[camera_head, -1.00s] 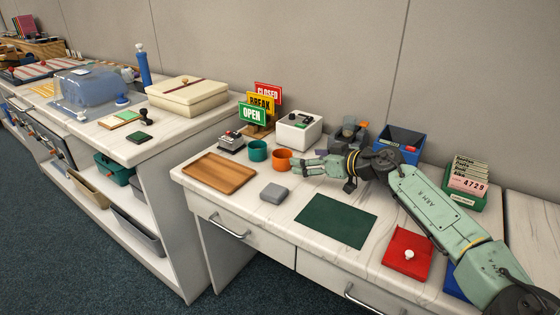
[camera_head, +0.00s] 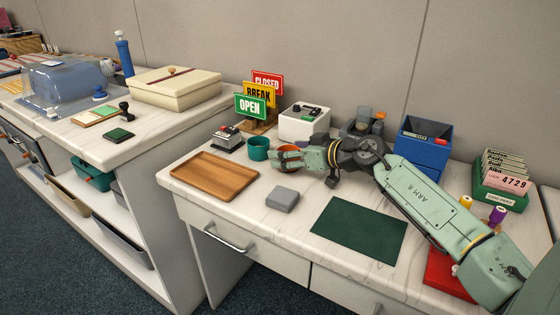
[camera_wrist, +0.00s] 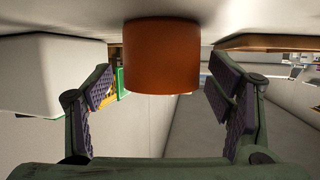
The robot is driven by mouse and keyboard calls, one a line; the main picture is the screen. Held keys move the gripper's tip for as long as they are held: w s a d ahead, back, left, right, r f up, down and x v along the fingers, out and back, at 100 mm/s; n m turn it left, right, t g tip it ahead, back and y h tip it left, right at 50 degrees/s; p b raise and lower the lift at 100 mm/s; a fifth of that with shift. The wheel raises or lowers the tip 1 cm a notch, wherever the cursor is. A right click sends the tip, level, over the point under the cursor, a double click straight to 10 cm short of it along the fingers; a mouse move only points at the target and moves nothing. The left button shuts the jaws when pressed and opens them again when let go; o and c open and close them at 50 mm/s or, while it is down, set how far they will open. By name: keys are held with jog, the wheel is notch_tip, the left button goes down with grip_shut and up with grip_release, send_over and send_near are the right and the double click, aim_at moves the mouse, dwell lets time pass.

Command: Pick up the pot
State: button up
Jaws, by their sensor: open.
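An orange pot (camera_head: 289,147) stands on the light marble-patterned counter, partly hidden behind my gripper (camera_head: 277,158). In the wrist view the orange pot (camera_wrist: 161,55) hangs in from the top, as that picture is upside down. My gripper (camera_wrist: 160,88) is open there, with one dark-padded finger on each side of the pot. Gaps show between both pads and the pot, so nothing is gripped. A teal pot (camera_head: 258,148) stands just left of the orange one and is not held.
A wooden tray (camera_head: 214,178), a grey block (camera_head: 283,199) and a dark green mat (camera_head: 358,230) lie in front. A white box (camera_head: 304,122) and signs (camera_head: 250,107) stand behind. A blue bin (camera_head: 424,145) is to the right. Bare counter lies around the grey block.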

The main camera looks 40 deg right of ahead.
jog(key=shift+w, duration=0.2)
jog(key=shift+s+a, duration=0.1)
jog(key=shift+c, duration=0.2)
jog(key=c, duration=1.2)
